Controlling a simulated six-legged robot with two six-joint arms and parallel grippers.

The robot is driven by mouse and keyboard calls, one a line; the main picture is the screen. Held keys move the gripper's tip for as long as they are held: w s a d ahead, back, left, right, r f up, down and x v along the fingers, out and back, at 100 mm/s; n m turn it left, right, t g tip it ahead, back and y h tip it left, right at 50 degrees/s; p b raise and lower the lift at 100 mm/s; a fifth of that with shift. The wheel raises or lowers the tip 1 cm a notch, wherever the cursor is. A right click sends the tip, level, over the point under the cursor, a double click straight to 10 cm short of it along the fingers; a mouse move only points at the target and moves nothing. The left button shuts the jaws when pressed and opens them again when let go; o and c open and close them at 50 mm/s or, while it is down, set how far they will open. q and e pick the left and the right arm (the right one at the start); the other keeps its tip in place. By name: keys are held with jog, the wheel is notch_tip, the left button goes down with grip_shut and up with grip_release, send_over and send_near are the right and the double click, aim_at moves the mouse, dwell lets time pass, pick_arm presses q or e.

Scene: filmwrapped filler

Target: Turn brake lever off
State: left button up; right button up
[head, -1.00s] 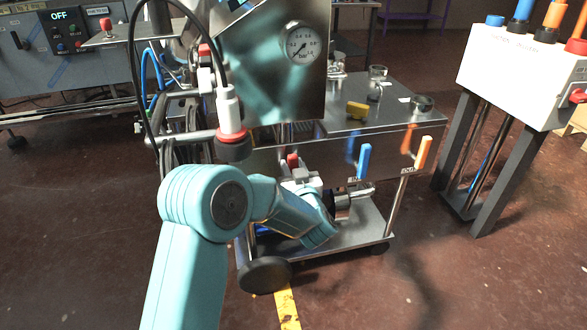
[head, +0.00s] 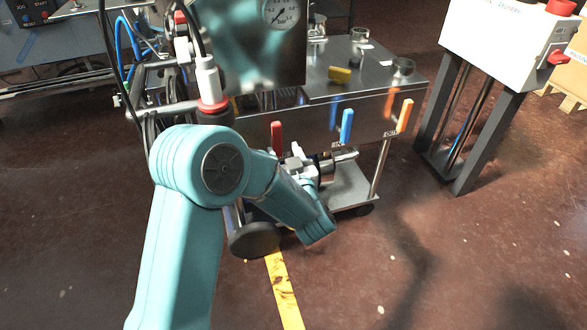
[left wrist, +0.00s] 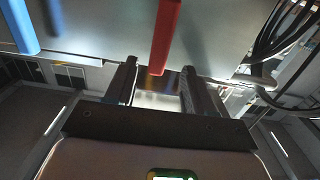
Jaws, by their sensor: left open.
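Three levers stand along the cart's front edge: a red lever (head: 277,136), a blue lever (head: 346,126) and an orange lever (head: 404,115). All point upward. My left gripper (head: 298,162) is low in front of the cart, near the red lever, partly hidden by my arm. In the left wrist view my left gripper (left wrist: 158,82) is open and empty. The red lever (left wrist: 165,35) lies ahead, lined up between its fingers. The blue lever (left wrist: 18,25) is at the left.
The steel cart (head: 350,85) carries a pressure gauge (head: 281,11) and a yellow object (head: 340,74). A white control box (head: 505,40) on dark legs stands at the right. A yellow floor strip (head: 284,295) runs below. The floor at front right is clear.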

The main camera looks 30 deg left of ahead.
pick_arm(q)
jog(key=p+v, duration=0.1)
jog(key=v, duration=0.7)
jog(key=shift+d, duration=0.25)
jog(key=shift+s, duration=0.15)
